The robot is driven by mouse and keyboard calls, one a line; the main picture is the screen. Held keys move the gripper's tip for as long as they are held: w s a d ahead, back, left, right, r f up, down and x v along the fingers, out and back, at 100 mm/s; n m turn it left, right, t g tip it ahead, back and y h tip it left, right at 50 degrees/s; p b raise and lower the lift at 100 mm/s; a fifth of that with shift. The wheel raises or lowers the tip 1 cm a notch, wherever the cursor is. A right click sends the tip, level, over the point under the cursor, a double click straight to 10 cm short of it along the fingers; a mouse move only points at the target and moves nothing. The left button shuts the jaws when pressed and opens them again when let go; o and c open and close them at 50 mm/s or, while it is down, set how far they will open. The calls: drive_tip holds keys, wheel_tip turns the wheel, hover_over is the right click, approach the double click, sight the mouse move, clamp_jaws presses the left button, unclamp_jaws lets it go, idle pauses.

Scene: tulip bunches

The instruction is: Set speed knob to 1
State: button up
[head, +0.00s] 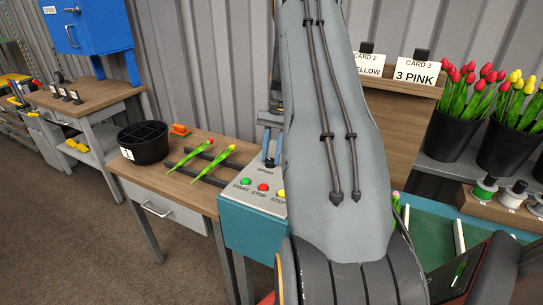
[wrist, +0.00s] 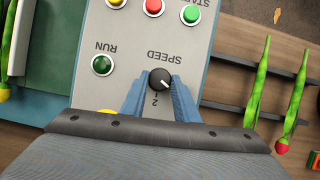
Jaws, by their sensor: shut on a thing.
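The black speed knob (wrist: 160,80) sits on the grey control panel (wrist: 130,40), beside the word SPEED, which appears upside down in the wrist view. A short white pointer line on the knob slants toward the lower right there. A scale figure 2 is readable just below the knob; other figures are hidden or too small to read. My gripper (wrist: 159,88) has its two blue fingers on either side of the knob, shut on it. In the head view my gripper (head: 270,145) reaches down to the panel (head: 258,192), and my arm covers the panel's right part.
Green, red and yellow buttons (head: 263,187) sit close to the knob, with a green RUN button (wrist: 102,65) beside it. Two tulips (head: 215,160) lie across dark rails on the wooden table left of the panel.

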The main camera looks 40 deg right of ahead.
idle(0.4)
drive_tip(key=o, duration=1.1)
drive_tip(key=shift+c, duration=0.2)
drive_tip(key=b+v, duration=0.2)
drive_tip(key=v, duration=0.5)
drive_tip(key=shift+d+r, duration=0.15)
drive_tip(key=shift+r, duration=0.2)
drive_tip(key=s+a+n+h, duration=0.3)
drive_tip(key=a+n, duration=0.3)
drive_tip(key=a, duration=1.5)
drive_tip(key=s+a+f+n+t+h, duration=0.1)
drive_tip(key=s+a+n, duration=0.5)
drive_tip(key=s+a, duration=0.8)
drive_tip(key=shift+a+f+n+t, duration=0.3)
drive_tip(key=shift+a+f+t, duration=0.45)
drive_tip(key=shift+t, duration=0.25)
